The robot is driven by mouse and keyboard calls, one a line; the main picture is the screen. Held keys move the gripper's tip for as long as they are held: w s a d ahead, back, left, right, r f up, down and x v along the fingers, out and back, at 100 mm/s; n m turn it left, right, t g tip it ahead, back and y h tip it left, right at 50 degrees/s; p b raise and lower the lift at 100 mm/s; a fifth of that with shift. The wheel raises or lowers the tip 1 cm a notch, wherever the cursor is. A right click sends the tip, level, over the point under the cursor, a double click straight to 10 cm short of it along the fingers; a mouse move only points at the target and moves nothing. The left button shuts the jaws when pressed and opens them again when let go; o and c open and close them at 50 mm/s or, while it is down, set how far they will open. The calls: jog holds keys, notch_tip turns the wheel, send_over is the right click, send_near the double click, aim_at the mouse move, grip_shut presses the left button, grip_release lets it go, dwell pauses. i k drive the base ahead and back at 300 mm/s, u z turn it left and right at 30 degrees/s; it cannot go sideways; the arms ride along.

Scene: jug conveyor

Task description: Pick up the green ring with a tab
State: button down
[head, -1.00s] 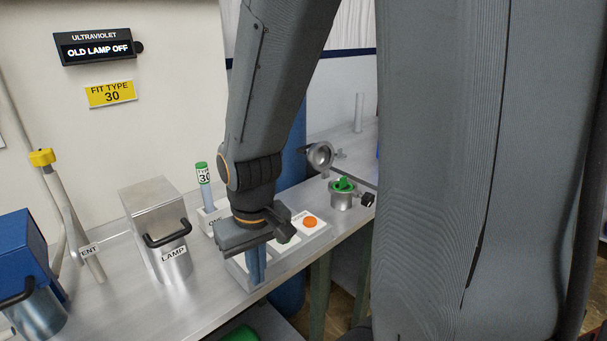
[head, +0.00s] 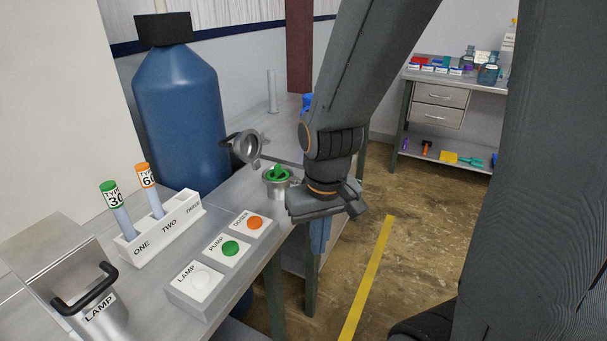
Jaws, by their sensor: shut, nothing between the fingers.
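The green ring with a tab (head: 276,173) sits in the mouth of a small grey metal cup (head: 279,189) on the bench, its tab standing up. The cup's round grey lid (head: 247,146) stands open behind and to the left. My gripper (head: 320,240) points down to the right of the cup, past the bench edge in the picture. Its fingers are shut and empty, and it is apart from the ring. The cup's right side is close to my gripper's body in the picture.
A button box (head: 222,262) and a rack (head: 165,232) with two tubes stand left on the bench. A lamp housing (head: 75,275) is at front left. A blue tank (head: 183,115) stands behind. Floor (head: 400,270) to the right is open; a shelved table (head: 440,120) stands far right.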

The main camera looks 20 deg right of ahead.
aim_at(277, 169)
jog(key=z, duration=0.05)
jog(key=k, duration=0.45)
jog(key=z, duration=0.7)
jog(key=i, duration=0.75)
jog(key=u, duration=0.45)
